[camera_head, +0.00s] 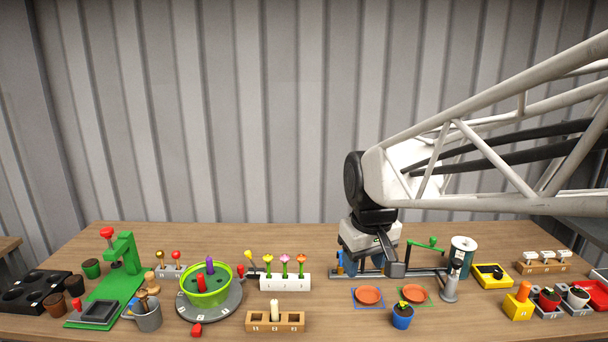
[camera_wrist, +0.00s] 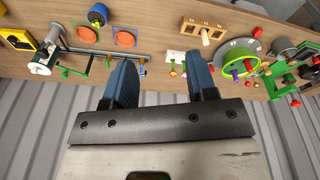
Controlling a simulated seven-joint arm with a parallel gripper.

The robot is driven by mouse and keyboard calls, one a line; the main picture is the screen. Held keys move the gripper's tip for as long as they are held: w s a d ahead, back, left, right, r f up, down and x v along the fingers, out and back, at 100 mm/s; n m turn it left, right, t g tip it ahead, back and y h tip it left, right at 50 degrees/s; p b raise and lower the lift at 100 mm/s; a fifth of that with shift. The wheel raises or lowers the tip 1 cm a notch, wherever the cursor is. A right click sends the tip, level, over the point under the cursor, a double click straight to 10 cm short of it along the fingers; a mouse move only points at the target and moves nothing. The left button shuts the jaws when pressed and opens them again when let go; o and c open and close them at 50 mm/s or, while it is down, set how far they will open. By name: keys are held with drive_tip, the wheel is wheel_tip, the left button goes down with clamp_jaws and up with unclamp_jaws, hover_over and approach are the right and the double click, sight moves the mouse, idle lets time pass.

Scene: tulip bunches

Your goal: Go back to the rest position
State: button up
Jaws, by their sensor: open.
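My gripper (camera_wrist: 162,85) is open and empty, with its two blue fingers apart in the wrist view. In the wrist view the table shows beyond the fingers, with the white flower block (camera_wrist: 176,57) between and past the fingertips. No object is between the fingers.
A white block (camera_head: 285,282) with several flowers stands left of my gripper. A green bowl (camera_head: 205,298) on a grey disc is further left. Two orange saucers (camera_head: 368,295) and a blue pot (camera_head: 402,318) are in front. A rail (camera_head: 430,273) with a spool (camera_head: 462,250) is at right.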

drive_tip(key=s+d+f+m, duration=0.2)
drive_tip(key=s+d, duration=0.1)
drive_tip(key=s, duration=0.6)
drive_tip(key=s+d+f+m, duration=0.2)
drive_tip(key=s+d, duration=0.2)
drive_tip(key=s, duration=0.4)
drive_tip(key=shift+s+f+t, duration=0.25)
drive_tip(key=shift+s+t, duration=0.05)
drive_tip(key=shift+s, duration=0.1)
drive_tip(key=shift+d, duration=0.1)
